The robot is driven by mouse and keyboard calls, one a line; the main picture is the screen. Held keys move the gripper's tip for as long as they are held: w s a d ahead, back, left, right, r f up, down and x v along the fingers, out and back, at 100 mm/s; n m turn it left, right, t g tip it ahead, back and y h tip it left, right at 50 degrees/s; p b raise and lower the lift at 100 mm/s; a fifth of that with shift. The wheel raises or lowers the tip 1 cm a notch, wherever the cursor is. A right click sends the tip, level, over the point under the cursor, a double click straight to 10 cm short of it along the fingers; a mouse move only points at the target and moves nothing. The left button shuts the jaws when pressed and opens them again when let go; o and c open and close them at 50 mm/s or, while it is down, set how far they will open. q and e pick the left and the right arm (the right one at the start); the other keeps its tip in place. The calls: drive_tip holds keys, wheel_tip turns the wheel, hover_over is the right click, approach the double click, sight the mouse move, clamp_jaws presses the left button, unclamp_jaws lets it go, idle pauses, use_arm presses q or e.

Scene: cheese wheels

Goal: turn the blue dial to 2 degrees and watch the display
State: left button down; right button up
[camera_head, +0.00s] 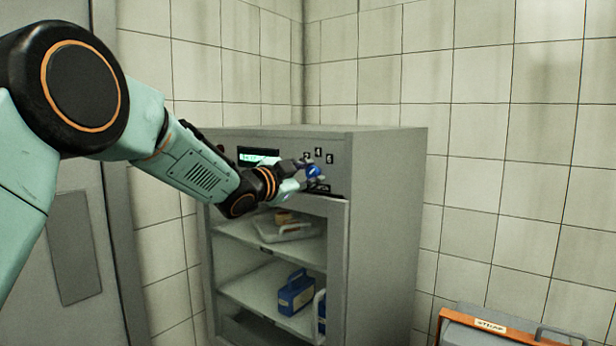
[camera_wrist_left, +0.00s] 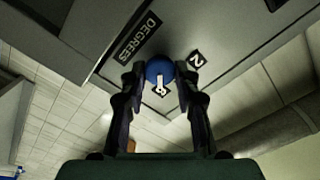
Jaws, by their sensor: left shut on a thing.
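The blue dial (camera_head: 314,171) is on the front panel of a grey cabinet (camera_head: 390,200), near its top right corner. It also shows in the left wrist view (camera_wrist_left: 153,68), with a white mark on its face. My left gripper (camera_head: 306,177) is at the panel and shut on the dial, one finger on each side in the wrist view (camera_wrist_left: 161,72). The dark display (camera_head: 258,156) has lit green characters, too small to read. My right gripper is not in view.
The cabinet front below the panel shows shelves with a pale tray (camera_head: 290,231) and a blue box (camera_head: 296,294). An orange-edged case (camera_head: 490,328) is at the lower right. Tiled walls stand behind and to the right.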

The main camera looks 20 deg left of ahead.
use_arm(q)
drive_tip(key=shift+r, duration=0.1)
drive_tip(key=c, duration=1.3)
unclamp_jaws()
drive_tip(key=shift+c, duration=0.2)
drive_tip(key=o, duration=0.3)
drive_tip(key=shift+w, duration=0.15)
drive_tip(key=shift+o, duration=0.2)
drive_tip(key=v, duration=1.2)
